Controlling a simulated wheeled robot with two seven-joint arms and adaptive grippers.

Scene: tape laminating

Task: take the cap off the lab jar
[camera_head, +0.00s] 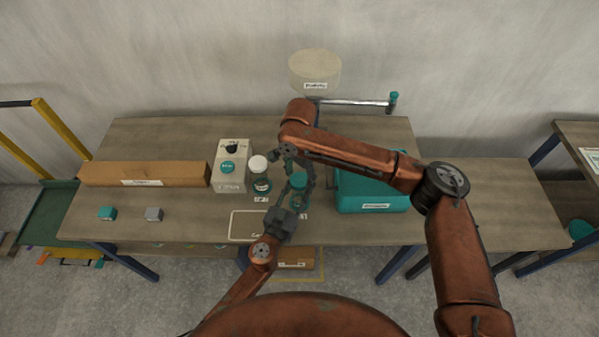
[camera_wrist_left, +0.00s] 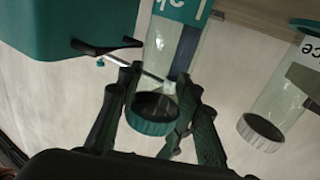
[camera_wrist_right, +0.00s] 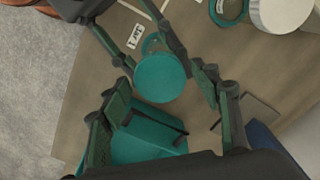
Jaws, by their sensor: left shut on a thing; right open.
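The lab jar, a clear jar with a teal label (camera_wrist_left: 182,10), stands upright on the table and appears upside down in the left wrist view. Its round teal cap (camera_wrist_right: 160,78) is on it; the cap's ribbed edge shows in the left wrist view (camera_wrist_left: 150,126). My left gripper (camera_wrist_left: 160,86) is shut on the jar from the front, its fingers on either side. My right gripper (camera_wrist_right: 162,80) is open above the jar, its fingers on opposite sides of the cap. Whether they touch it I cannot tell. My arms partly hide the jar in the head view.
A white-capped jar (camera_head: 259,165) stands just left of the lab jar. A white box with a dial (camera_head: 231,181) and a long brown box (camera_head: 143,173) are farther left. A teal bin (camera_head: 372,194) stands close on the right. The table's right end (camera_head: 500,200) is clear.

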